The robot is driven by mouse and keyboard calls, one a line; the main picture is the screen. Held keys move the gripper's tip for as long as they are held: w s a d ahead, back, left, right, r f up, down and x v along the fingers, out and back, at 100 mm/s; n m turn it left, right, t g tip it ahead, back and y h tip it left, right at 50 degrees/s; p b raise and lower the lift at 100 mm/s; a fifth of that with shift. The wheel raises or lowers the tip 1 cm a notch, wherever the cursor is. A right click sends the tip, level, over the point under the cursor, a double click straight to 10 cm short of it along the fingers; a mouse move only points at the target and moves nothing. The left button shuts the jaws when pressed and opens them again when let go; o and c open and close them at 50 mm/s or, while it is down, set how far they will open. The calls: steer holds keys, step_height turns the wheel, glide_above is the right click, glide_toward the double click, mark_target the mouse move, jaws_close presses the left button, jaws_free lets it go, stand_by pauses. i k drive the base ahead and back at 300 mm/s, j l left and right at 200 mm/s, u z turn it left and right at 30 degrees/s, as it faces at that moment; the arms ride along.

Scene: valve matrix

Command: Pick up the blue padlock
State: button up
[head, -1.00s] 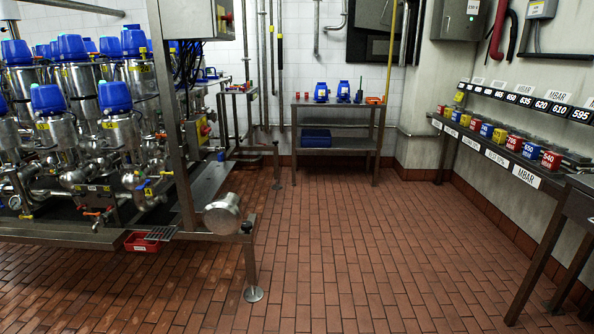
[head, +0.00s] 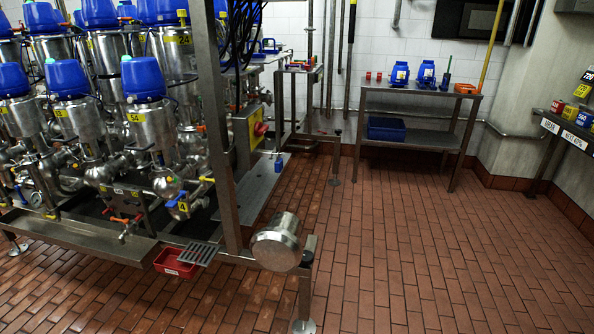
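A small blue object (head: 278,165), which looks like the blue padlock, is on the grey metal step (head: 255,190) behind the right upright of the valve frame. It is too small to make out a shackle. Another small blue piece (head: 183,205) sits at a pipe low on the valve matrix (head: 95,120); I cannot tell whether it is a handle or a lock. My gripper is not in view.
A steel frame leg with a round metal end (head: 277,243) stands in front of the step. A red tray (head: 175,263) lies low under the matrix. A steel bench (head: 420,96) with blue containers stands at the back wall. The brick floor (head: 400,240) at right is clear.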

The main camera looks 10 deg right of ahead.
mark_target(278, 165)
steer(key=i+l+u, duration=0.3)
steer(key=i+l, duration=0.5)
steer(key=i+l+u, duration=0.1)
steer(key=i+l, duration=1.1)
steer(key=l, duration=0.25)
steer(key=j+u, duration=0.05)
